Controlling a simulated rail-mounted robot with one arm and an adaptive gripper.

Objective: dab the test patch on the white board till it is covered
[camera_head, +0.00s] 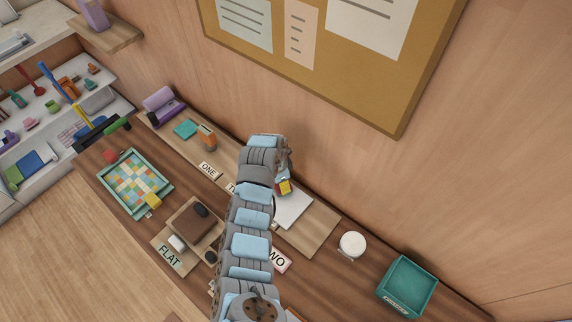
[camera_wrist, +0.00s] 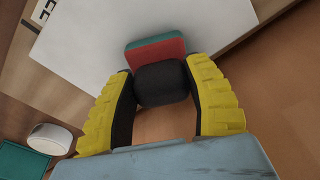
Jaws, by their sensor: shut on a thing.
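The white board (camera_head: 294,211) lies on a wooden strip on the counter, partly hidden behind my arm in the head view. It fills much of the upper wrist view (camera_wrist: 75,55). My gripper (camera_head: 285,186), with yellow fingers, is over the board's far-left part. In the wrist view my gripper (camera_wrist: 160,84) is shut on a dabber (camera_wrist: 162,84), with a black rounded grip between the fingers and a red and green block beyond it. I cannot tell whether the block touches the board. No test patch shows; the dabber or my arm may hide it.
A white round container (camera_head: 352,243) and a teal bin (camera_head: 407,287) stand to the right. A teal-edged tray of coloured tiles (camera_head: 164,207) and a brown block (camera_head: 190,222) lie to the left. The wall with a cork board (camera_head: 405,110) rises close behind.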

